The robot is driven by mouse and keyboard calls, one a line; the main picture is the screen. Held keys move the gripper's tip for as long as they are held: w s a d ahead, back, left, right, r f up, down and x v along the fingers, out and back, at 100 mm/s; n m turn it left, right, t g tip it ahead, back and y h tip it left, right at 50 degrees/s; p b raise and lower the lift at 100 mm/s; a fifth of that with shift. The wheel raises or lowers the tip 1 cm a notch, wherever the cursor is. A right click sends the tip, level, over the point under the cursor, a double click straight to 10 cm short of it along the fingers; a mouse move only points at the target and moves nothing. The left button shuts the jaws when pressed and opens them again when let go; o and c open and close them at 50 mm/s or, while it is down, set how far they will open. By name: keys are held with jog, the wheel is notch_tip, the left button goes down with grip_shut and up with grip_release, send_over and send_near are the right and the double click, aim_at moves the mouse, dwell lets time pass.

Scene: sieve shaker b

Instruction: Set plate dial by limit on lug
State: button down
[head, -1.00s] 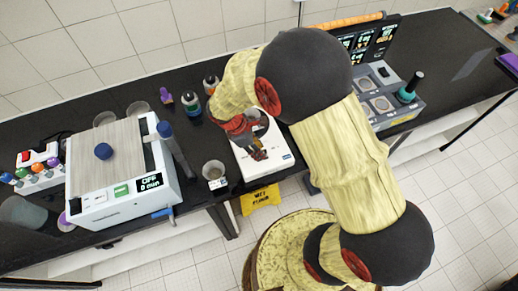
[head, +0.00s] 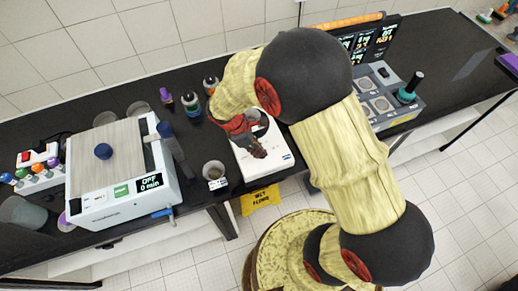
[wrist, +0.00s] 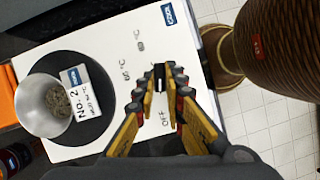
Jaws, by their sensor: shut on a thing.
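The hot plate (wrist: 115,20) is a white box with a black round heating disc and dial marks printed on its top. It also shows under my gripper in the head view (head: 279,166). Marks for OFF and 60 °C lie around the fingertips in the wrist view. My gripper (wrist: 172,80) is shut on a small dark piece between its tips, at the dial's place. The dial and its lug are mostly hidden by the fingers, so I cannot tell the exact setting. A metal cup (wrist: 42,105) with a "No. 2" label (wrist: 84,92) is at the disc.
A labelled cup (head: 214,170) stands left of the hot plate, close to the bench's front edge. The shaker box (head: 120,209) is further left, reading OFF, 0 min. A grey instrument with screens (head: 372,50) stands right. A yellow wet-floor sign (head: 260,199) is below.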

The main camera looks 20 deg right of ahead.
jog(key=shift+m, duration=0.3)
jog(key=m, duration=0.1)
jog(key=m+g+p, duration=0.1)
jog(key=m, duration=0.1)
jog(key=m+y+p, duration=0.1)
jog(key=shift+w+d+r+m+g, duration=0.1)
jog(key=shift+w+d+m+g, duration=0.05)
jog(key=shift+w+m+g, duration=0.15)
jog(key=shift+d+m+g+y+p, duration=0.1)
jog(key=shift+m+g+y+p, duration=0.45)
jog(key=shift+m, duration=1.75)
jog(key=shift+w+y, duration=0.1)
jog(key=shift+y, duration=0.15)
jog(key=c, duration=1.8)
grip_release()
jog(key=shift+c, duration=0.2)
jog(key=v, duration=1.2)
